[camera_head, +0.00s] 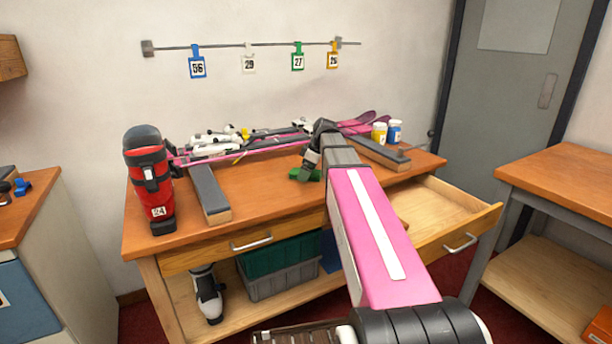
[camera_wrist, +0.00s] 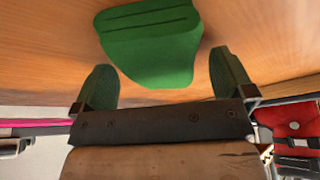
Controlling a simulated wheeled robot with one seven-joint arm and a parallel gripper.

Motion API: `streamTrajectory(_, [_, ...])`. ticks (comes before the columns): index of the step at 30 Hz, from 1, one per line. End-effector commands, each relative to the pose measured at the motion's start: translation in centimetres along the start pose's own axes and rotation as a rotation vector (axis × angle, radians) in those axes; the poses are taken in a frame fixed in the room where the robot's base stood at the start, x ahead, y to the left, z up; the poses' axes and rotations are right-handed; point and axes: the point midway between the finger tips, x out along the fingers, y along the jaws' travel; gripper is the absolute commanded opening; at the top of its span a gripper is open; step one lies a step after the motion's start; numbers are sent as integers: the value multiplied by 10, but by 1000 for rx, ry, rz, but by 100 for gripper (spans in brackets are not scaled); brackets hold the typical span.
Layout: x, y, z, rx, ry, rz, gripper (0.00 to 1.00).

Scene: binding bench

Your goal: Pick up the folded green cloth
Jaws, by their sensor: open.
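The folded green cloth (camera_wrist: 150,48) lies on the wooden bench top in the wrist view, just beyond my gripper's fingertips. In the head view only part of the cloth (camera_head: 316,176) shows, since my arm and gripper hide the rest. My gripper (camera_wrist: 163,85) is open in the wrist view, with one green-padded finger to each side and nothing between them. In the head view my gripper (camera_head: 305,172) is over the bench beside the cloth. I cannot tell whether the fingers touch it.
On the bench (camera_head: 245,195) stand a red ski boot (camera_head: 150,180), a dark-topped block (camera_head: 209,193), pink skis with bindings (camera_head: 240,152), a second block (camera_head: 378,152) and two jars, yellow (camera_head: 379,132) and blue (camera_head: 394,131). An open drawer (camera_head: 440,215) juts out at right.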

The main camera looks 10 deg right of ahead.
Motion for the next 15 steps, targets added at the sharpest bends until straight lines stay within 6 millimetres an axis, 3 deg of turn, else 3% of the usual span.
streamTrajectory(5, [0,0,0,0,0,0,100])
streamTrajectory(9, [0,0,0,0,0,0,54])
streamTrajectory(10, [0,0,0,0,0,0,49])
streamTrajectory(15, [0,0,0,0,0,0,45])
